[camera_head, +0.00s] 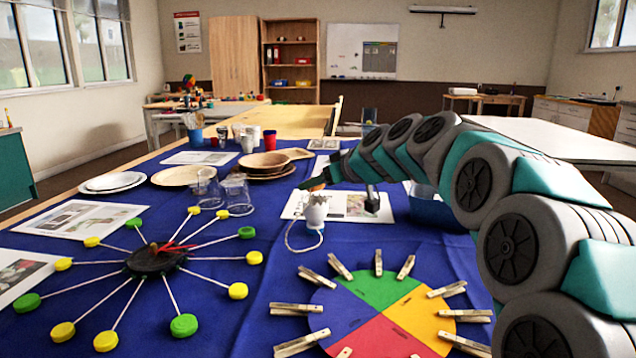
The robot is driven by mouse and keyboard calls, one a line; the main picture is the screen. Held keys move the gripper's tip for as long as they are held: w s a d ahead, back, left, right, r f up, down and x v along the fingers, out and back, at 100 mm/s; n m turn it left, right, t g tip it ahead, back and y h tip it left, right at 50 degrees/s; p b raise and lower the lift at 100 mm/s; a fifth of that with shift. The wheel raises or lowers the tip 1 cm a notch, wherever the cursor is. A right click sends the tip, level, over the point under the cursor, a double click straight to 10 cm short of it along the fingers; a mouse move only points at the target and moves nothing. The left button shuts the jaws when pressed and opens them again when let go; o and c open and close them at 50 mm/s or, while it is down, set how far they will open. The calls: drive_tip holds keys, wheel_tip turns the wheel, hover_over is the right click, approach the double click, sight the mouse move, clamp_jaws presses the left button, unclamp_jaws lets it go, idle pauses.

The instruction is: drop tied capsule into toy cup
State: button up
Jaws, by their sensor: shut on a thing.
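An orange patch shows there, and a greyish rounded shape shows right at the cup's mouth. I cannot tell whether the capsule touches the rim, as the parts overlap.
A colour wheel (375,312) ringed with clothespins lies in front. A spoked model (155,260) with green and yellow caps lies left. Clear cups (237,195) and plates (182,176) stand behind it. A blue bin (432,210) is right of my gripper, partly hidden by my arm.

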drive_tip(key=shift+f+b, duration=0.75)
drive_tip(key=shift+b, duration=0.9)
idle(1.4)
drive_tip(key=o, duration=1.4)
drive_tip(key=shift+r+p, duration=1.35)
drive_tip(key=shift+r, duration=1.7)
drive_tip(key=shift+f, duration=0.1)
